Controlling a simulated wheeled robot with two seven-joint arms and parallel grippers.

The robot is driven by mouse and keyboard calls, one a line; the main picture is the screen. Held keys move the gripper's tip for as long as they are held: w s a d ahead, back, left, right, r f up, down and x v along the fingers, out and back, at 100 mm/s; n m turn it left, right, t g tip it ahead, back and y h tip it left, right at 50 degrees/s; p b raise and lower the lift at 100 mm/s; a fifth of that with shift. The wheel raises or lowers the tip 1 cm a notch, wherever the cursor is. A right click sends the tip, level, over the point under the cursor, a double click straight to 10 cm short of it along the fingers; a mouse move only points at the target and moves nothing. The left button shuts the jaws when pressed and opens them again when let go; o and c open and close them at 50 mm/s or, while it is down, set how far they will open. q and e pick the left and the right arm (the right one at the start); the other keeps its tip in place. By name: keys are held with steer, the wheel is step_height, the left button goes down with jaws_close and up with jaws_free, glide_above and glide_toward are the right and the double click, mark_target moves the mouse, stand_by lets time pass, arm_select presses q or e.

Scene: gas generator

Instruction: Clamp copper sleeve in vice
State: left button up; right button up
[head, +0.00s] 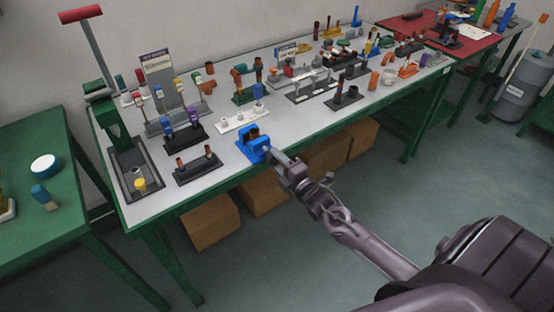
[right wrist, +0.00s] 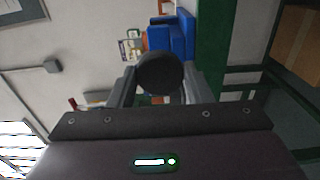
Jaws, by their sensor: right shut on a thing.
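The blue vice (head: 254,146) stands at the front edge of the grey table. It also shows in the right wrist view (right wrist: 172,38), just beyond my fingers. A brown, copper-coloured piece (head: 254,133) shows at the top of the vice between its blue parts; it looks like the sleeve, but how tightly it sits is too small to tell. My right gripper (head: 274,155) is at the front of the vice. In the right wrist view it is shut on a dark round knob (right wrist: 160,74) in front of the vice. My left gripper is out of view.
Small stands with parts (head: 198,166) fill the table to the left, and more fittings (head: 347,97) stand to the right. A tray (head: 127,173) lies at the table's left end. Cardboard boxes (head: 210,222) sit underneath. The floor in front is clear.

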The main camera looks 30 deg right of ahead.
steer(key=shift+m+p, duration=0.3)
steer(key=shift+m, duration=1.2)
steer(key=shift+p, duration=0.3)
steer(key=shift+m+p, duration=0.4)
steer(key=shift+m, duration=1)
steer(key=o, duration=1)
